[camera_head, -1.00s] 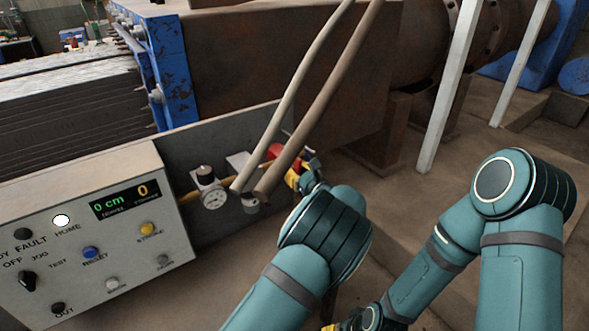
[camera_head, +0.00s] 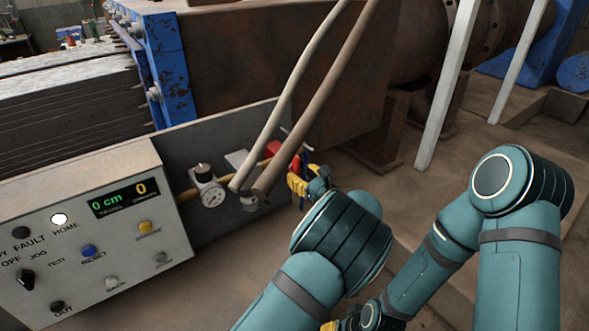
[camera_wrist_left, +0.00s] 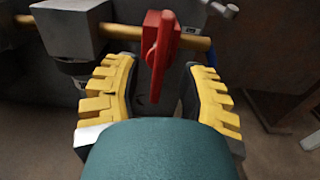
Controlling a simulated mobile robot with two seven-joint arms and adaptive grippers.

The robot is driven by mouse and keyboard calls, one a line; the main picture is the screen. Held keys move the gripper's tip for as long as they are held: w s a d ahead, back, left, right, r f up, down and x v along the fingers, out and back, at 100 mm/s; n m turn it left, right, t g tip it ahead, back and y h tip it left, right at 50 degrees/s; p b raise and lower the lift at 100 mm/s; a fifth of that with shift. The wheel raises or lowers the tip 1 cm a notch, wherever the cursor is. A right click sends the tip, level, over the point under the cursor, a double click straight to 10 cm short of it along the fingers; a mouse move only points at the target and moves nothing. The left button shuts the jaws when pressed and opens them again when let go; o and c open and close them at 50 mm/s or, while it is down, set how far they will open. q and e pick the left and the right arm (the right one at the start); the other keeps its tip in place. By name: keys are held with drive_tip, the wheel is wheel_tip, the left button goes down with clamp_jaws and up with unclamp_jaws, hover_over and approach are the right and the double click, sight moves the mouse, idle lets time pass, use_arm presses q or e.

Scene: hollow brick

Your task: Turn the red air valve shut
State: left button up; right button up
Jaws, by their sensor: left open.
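The red air valve (camera_head: 281,151) sits on a yellow pipe at the right end of the grey panel. In the left wrist view its red handle (camera_wrist_left: 160,48) points down, crosswise to the pipe (camera_wrist_left: 118,32). My left gripper (camera_head: 301,182) is open just in front of the valve. In the wrist view its yellow fingers stand on either side of the handle's lower end, with a visible gap on both sides. My right gripper (camera_head: 328,326) shows only as a yellow bit at the bottom edge; its fingers are cut off.
A control box (camera_head: 120,225) stands at the left. White posts (camera_head: 449,85) rise behind at right. Open floor lies right of the valve.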

use_arm(q)
drive_tip(key=v, duration=0.7)
drive_tip(key=shift+s+d, duration=0.2)
drive_tip(key=shift+s, duration=0.05)
